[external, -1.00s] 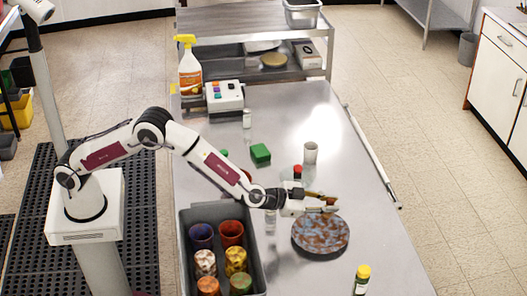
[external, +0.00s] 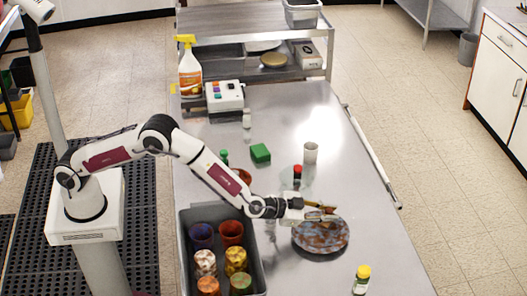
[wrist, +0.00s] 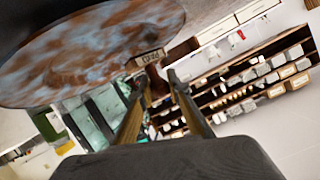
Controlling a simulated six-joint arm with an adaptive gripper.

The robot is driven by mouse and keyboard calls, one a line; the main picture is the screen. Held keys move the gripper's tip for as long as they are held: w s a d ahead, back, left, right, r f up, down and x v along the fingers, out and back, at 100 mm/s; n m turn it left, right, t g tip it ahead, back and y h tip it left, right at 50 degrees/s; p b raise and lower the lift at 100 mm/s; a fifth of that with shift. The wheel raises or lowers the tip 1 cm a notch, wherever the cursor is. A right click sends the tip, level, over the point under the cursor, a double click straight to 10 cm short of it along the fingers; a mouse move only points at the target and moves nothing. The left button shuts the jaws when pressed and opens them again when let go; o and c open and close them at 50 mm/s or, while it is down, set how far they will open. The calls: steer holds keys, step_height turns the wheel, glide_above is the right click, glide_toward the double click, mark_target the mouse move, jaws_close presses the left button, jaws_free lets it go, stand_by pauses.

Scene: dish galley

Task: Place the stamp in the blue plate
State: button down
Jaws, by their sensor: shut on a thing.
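The plate (external: 320,240) is round and mottled blue and rusty brown, flat on the steel table, right of the grey bin. My gripper (external: 331,209) is over its back edge, shut on the stamp, with its fingers pointing right. The stamp is small in the external view and mostly hidden by the fingers. In the wrist view the stamp (wrist: 149,61) shows a pale lettered face and a brown handle between the fingertips (wrist: 158,84). The plate (wrist: 85,50) fills the upper left there, beside the stamp. I cannot tell whether the stamp touches it.
A red-capped bottle (external: 297,171) and a pale cup (external: 310,153) stand behind my gripper. A green block (external: 260,153) lies farther back. A grey bin (external: 253,254) holds several coloured cups. A yellow-capped bottle (external: 362,279) stands at the front right.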

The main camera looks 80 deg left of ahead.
steer(key=shift+f, duration=0.45)
steer(key=c, duration=2)
jaws_free()
steer(key=shift+s, duration=0.1)
steer(key=shift+o, duration=0.5)
steer(key=shift+f, duration=0.25)
steer(key=shift+r, duration=0.75)
steer(key=shift+r+v, duration=0.2)
steer(key=shift+v, duration=1.95)
step_height(320, 180, up, 7)
steer(key=shift+s+r, duration=0.15)
steer(key=shift+s, duration=0.1)
